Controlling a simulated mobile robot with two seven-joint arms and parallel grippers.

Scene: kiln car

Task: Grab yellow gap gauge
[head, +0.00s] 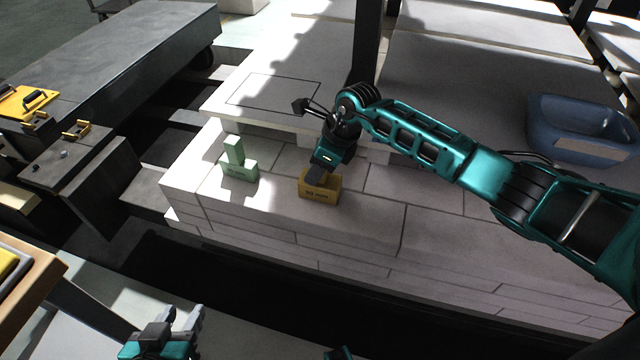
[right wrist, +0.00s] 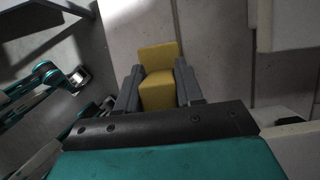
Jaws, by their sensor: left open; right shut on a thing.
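The yellow gap gauge (head: 319,190) rests on the pale brick ledge in the head view, with dark lettering on its front. My right gripper (head: 318,176) reaches down onto it from above. In the right wrist view the yellow gauge (right wrist: 158,82) sits between the two grey fingers of my right gripper (right wrist: 159,88), which are shut on it. Whether the gauge touches the ledge I cannot tell for sure. My left gripper (head: 186,318) is open and empty at the bottom left of the head view, far from the gauge.
A green L-shaped gauge (head: 239,168) stands on the ledge to the left. A blue basin (head: 570,128) sits at the back right. A dark post (head: 366,45) rises behind my right arm. A dark gap runs along the front of the brickwork. Bare ledge lies right of the yellow gauge.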

